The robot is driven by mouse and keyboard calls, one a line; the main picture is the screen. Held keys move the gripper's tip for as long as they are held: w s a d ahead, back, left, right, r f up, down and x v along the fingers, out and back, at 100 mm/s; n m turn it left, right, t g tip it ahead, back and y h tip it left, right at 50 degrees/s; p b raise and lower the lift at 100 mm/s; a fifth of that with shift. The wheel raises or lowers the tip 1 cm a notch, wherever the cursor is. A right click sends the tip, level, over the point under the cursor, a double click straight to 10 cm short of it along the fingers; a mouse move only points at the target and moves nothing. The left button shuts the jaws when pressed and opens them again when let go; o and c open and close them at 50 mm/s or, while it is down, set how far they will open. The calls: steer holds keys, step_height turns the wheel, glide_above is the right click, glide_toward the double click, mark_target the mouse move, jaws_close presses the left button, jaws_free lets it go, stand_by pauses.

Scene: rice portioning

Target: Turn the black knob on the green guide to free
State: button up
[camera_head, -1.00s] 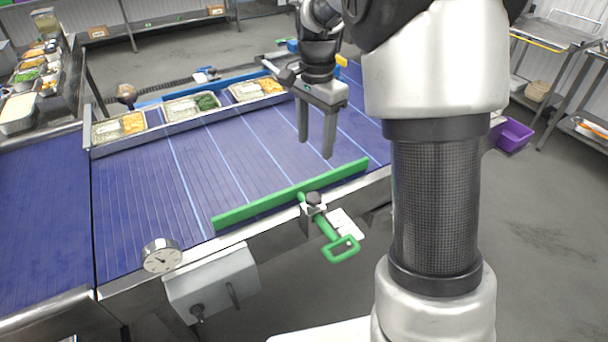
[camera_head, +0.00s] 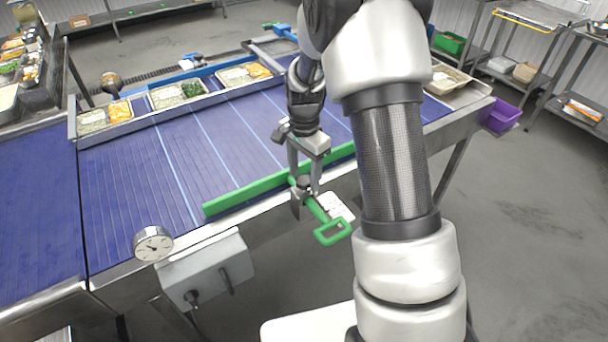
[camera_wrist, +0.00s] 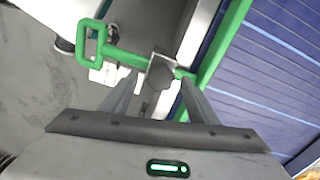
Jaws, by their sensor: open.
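The green guide (camera_head: 240,196) is a long bar lying along the near edge of the blue conveyor, with a green rod and loop handle (camera_head: 332,232) reaching out past the edge. The black knob (camera_head: 303,182) sits on a metal clamp block at the rod; in the wrist view the dark knob (camera_wrist: 160,76) lies between the fingertips. My gripper (camera_head: 304,190) is pointed down over the clamp, with one finger on each side of the knob. It is open; whether a finger touches the knob I cannot tell. The gripper partly hides the knob in the head view.
A round dial (camera_head: 153,244) and a grey control box (camera_head: 208,270) are on the conveyor's near side, left of the clamp. Food trays (camera_head: 178,94) stand in a rail at the far side. A white card (camera_head: 336,206) is beside the rod. The belt's middle is clear.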

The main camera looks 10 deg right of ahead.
steer(key=shift+f, duration=0.25)
steer(key=c, duration=1)
steer(key=shift+c, duration=0.2)
